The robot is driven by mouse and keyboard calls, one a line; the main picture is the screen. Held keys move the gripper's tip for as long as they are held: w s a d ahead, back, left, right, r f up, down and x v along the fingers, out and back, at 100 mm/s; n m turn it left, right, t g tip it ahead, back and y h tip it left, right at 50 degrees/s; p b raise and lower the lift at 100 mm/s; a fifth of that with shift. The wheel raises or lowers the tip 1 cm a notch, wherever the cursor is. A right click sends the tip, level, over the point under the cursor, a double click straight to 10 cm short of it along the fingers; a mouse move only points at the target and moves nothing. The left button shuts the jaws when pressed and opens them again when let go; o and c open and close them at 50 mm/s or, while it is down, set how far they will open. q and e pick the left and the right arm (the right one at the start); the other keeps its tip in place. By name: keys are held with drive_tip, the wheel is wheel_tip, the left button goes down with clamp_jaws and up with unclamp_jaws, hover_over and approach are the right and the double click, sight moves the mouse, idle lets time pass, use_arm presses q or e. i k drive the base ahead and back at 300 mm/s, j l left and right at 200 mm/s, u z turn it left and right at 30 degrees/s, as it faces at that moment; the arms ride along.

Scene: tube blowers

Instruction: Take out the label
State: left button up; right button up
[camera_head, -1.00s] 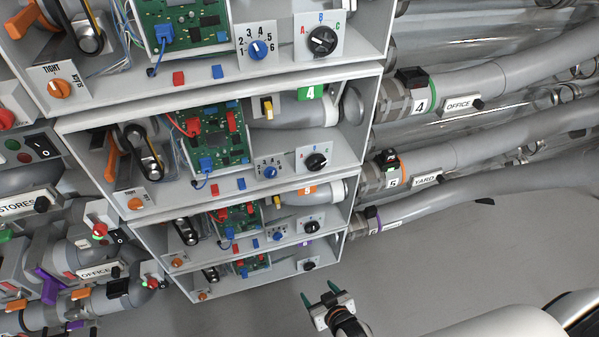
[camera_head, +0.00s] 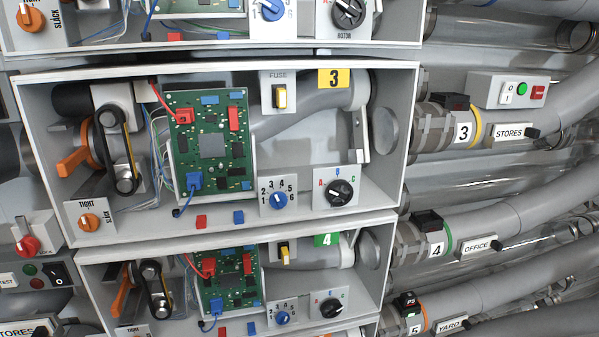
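A white label reading STORES (camera_head: 508,132) is on the upper grey tube at the right, beside the yellow ring of number 3. A white label reading OFFICE (camera_head: 476,247) is on the tube below, beside the green ring of number 4. A white label reading YARD (camera_head: 450,324) is on the lowest tube, near number 5. Each has a black knob at its right end. Another STORES label (camera_head: 24,330) is cut off at the bottom left. Which label the task means cannot be told. Neither of my grippers is in view.
An open blower box with a yellow 3 tag (camera_head: 334,79) fills the middle, holding a green circuit board (camera_head: 211,148), a belt and dials. Box 4, with a green tag (camera_head: 325,240), is below. A switch box (camera_head: 507,91) is above the upper STORES label. Tubes crowd the right side.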

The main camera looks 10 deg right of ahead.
sight(489, 242)
drive_tip(key=z, duration=1.55)
